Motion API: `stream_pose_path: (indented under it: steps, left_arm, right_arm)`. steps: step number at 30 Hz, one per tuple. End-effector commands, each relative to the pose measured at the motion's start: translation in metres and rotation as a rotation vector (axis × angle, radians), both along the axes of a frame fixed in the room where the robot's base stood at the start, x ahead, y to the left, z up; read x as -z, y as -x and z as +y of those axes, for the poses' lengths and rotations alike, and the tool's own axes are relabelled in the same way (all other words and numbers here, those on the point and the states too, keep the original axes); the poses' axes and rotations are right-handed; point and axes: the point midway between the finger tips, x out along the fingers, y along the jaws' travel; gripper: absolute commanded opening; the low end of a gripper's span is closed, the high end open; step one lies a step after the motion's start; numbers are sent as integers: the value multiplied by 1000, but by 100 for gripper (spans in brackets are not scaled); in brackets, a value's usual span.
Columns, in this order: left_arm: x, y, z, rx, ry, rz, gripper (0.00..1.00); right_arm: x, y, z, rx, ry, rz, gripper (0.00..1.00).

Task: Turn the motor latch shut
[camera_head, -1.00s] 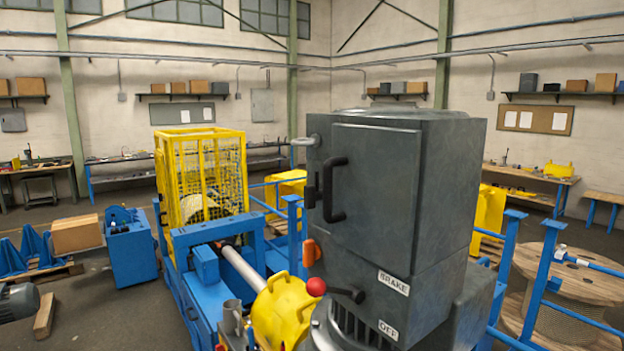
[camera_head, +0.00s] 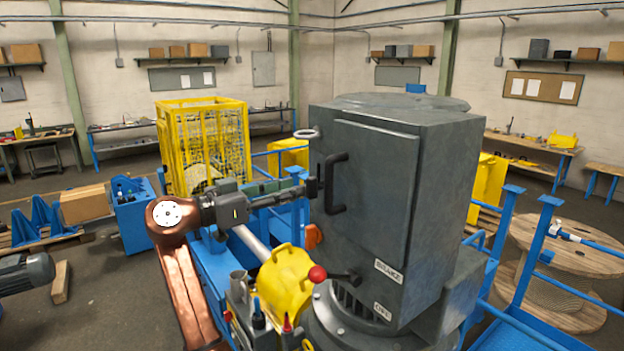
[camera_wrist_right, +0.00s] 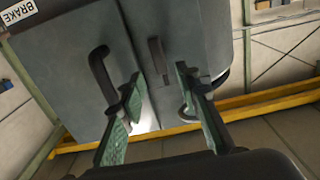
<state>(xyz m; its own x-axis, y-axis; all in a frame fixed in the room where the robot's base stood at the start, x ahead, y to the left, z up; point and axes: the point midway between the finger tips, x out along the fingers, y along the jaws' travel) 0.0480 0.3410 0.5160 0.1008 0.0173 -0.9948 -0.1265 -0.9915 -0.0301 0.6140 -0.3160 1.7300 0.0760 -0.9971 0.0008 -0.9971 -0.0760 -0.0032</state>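The dark grey motor cabinet (camera_head: 375,200) stands right of centre with its door closed. The motor latch, a small black bar (camera_head: 312,188), sits at the door's left edge, beside the black door handle (camera_head: 334,185). My right gripper (camera_head: 302,188) reaches in from the left with its fingertips close to the latch. In the right wrist view, the gripper (camera_wrist_right: 158,78) is open, and the latch (camera_wrist_right: 157,55) shows between its green-padded fingers, a little beyond the tips. I cannot tell whether a finger touches it. The door handle (camera_wrist_right: 98,78) is left of the fingers. My left gripper is not in view.
A metal ring (camera_head: 306,134) sticks out above the latch. An orange lever (camera_head: 312,236) and a red-knobbed lever (camera_head: 318,273) sit below it. A yellow guard (camera_head: 285,280) covers the shaft. A yellow mesh cage (camera_head: 205,145) stands behind at the left.

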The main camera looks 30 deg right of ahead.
Motion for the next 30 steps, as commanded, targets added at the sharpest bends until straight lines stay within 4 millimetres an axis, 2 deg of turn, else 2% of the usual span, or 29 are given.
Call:
stream_pose_path:
  steps: [6,12,23,30]
  left_arm:
    - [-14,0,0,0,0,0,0]
    - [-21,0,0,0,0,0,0]
    - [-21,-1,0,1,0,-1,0]
    - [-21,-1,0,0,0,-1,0]
  right_arm:
    - [-1,-3,-37,2,-2,2,30]
    - [-1,-5,-59,-1,-1,3,30]
    - [1,-6,-65,-2,0,3,30]
    - [1,-6,-65,-2,0,3,15]
